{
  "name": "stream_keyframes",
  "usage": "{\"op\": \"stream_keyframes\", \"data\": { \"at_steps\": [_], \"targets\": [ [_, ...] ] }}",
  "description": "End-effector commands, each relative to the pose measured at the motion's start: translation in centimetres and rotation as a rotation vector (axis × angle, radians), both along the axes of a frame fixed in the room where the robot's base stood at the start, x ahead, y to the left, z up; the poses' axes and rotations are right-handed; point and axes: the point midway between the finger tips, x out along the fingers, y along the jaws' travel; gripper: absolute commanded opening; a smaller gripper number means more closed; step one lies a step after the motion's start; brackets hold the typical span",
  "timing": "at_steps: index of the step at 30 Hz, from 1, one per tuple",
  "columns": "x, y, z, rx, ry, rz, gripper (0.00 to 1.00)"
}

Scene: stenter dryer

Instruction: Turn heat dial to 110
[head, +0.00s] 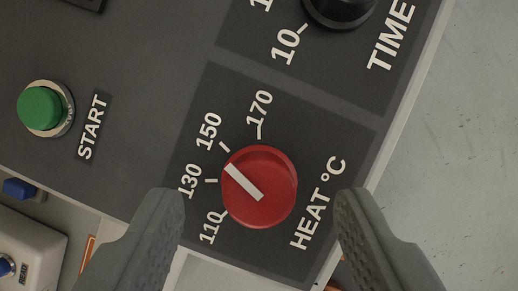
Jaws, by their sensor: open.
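The red heat dial (278,204) is a round knob on a dark panel labelled HEAT °C. Its scale reads 110, 130, 150 and 170 around its left and upper side. The dial's white pointer line (244,183) slants to the upper left and points at about the 150 mark. My gripper (261,200) is open. One finger is to the left of the dial and the other to the right, with gaps on both sides and no visible contact. The left finger reaches close to the 110 and 130 labels.
A black time knob (340,8) is at the top, cut off by the frame edge. A green START button (41,108) is at the left. A white box with blue buttons (28,240) is at the lower left. Grey floor (470,130) shows beyond the panel's right edge.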

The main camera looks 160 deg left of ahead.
Motion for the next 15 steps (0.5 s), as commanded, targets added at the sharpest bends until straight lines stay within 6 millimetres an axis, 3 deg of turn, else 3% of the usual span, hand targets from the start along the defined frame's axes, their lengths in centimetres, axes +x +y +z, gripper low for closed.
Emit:
{"op": "stream_keyframes", "data": {
  "at_steps": [6, 15],
  "targets": [
    [0.6, -0.2, -1.5, 0.0, 0.001, 0.0, 0.54],
    [0.6, -0.3, -1.7, 0.0, 0.0, 0.0, 0.54]
  ]
}}
